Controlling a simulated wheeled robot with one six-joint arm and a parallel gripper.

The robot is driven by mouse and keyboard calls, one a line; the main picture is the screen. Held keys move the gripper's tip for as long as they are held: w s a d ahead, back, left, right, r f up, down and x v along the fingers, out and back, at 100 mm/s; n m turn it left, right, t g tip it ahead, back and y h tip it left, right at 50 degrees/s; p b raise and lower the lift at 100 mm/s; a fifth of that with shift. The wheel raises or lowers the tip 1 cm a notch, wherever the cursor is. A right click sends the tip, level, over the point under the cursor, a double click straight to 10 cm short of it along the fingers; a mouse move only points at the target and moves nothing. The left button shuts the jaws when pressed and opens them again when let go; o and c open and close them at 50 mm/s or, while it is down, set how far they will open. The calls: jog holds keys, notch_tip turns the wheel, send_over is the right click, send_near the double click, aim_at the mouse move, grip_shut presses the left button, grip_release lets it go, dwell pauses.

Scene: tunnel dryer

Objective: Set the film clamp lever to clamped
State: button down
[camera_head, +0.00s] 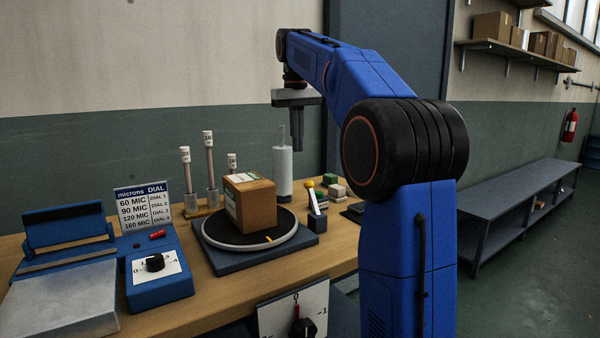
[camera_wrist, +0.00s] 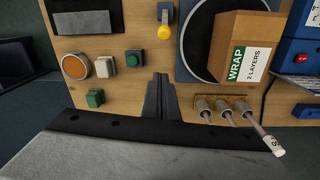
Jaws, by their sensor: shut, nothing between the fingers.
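The lever with a yellow knob (camera_head: 310,185) rises from a small dark blue block (camera_head: 317,223) beside the turntable, leaning slightly left in the head view. In the wrist view the yellow knob (camera_wrist: 164,32) shows near the top, with its blue mount (camera_wrist: 165,11) behind it. I take this as the film clamp lever; no readable label confirms it. My gripper (camera_head: 297,147) points down, shut and empty, above the back of the bench near the white film roll (camera_head: 283,172). In the wrist view my gripper (camera_wrist: 160,78) is apart from the knob.
A carton (camera_head: 250,205) sits on the round turntable (camera_head: 222,235). Several capped rods stand in grey holders (camera_wrist: 205,110) behind it. Small button boxes (camera_wrist: 103,66) lie near the lever. A blue dial box (camera_head: 157,278) and a settings sign (camera_head: 142,205) are at left.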

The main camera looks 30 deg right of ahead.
jog(key=s+f, duration=0.3)
jog(key=f, duration=0.5)
jog(key=shift+s+f, duration=0.3)
jog(key=shift+f, duration=0.05)
dwell(0.3)
jog(key=shift+s+r, duration=0.1)
jog(key=shift+s, duration=0.05)
dwell(0.3)
